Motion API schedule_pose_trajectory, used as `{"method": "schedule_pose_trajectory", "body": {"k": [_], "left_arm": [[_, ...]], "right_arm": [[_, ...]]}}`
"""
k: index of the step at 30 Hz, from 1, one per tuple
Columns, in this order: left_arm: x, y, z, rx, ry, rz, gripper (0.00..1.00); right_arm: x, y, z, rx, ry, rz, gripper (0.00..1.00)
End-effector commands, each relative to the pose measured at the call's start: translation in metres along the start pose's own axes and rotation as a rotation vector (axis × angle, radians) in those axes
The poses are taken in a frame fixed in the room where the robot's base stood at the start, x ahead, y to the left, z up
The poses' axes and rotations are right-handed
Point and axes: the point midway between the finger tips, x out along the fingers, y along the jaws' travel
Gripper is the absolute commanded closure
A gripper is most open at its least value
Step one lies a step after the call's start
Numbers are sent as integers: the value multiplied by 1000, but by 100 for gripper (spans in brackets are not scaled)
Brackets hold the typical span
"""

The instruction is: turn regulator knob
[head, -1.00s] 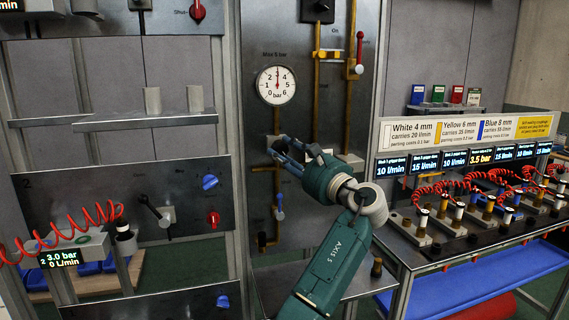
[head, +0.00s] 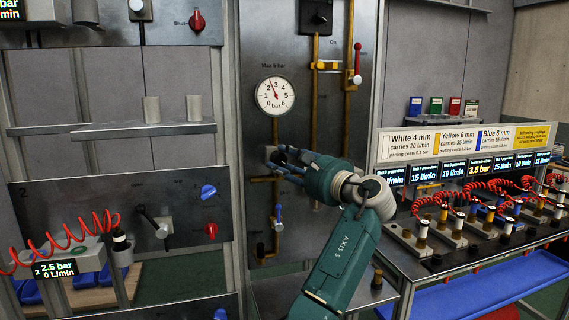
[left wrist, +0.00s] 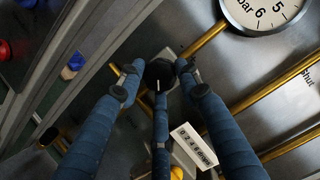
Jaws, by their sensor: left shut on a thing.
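The regulator knob (left wrist: 160,74) is black and round with a pale mark, seen in the left wrist view on the metal panel. My left gripper (left wrist: 158,78) has its blue fingers closed around it. In the head view my left gripper (head: 283,160) is at the panel just below the gauge, and its fingers hide most of the knob. The round white gauge (head: 275,96) has its needle a little left of the top, between 2 and 3 bar. My right gripper is not in view.
A brass pipe (head: 276,190) with a blue-handled valve (head: 278,212) runs below the gauge. A red-handled valve (head: 357,65) is up to the right. A display (head: 54,268) at lower left reads 2.5 bar. A bench with several red hoses stands at right.

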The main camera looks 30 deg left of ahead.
Motion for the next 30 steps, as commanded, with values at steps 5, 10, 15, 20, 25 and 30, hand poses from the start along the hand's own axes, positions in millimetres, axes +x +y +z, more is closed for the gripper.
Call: {"method": "schedule_pose_trajectory", "body": {"k": [5,10,15,20,25,30], "left_arm": [[0,-5,0,-3,2,-10,52],[0,-3,0,-2,1,-7,49],[-2,-2,0,0,1,-5,49],[-20,-2,-1,-1,2,-6,49],[-57,-2,-1,-1,5,-6,49],[-91,-2,-1,-1,5,-6,49]], "right_arm": [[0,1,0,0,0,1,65],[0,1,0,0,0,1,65],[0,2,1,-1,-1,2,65],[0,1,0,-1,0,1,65],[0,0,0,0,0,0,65],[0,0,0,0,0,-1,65]]}}
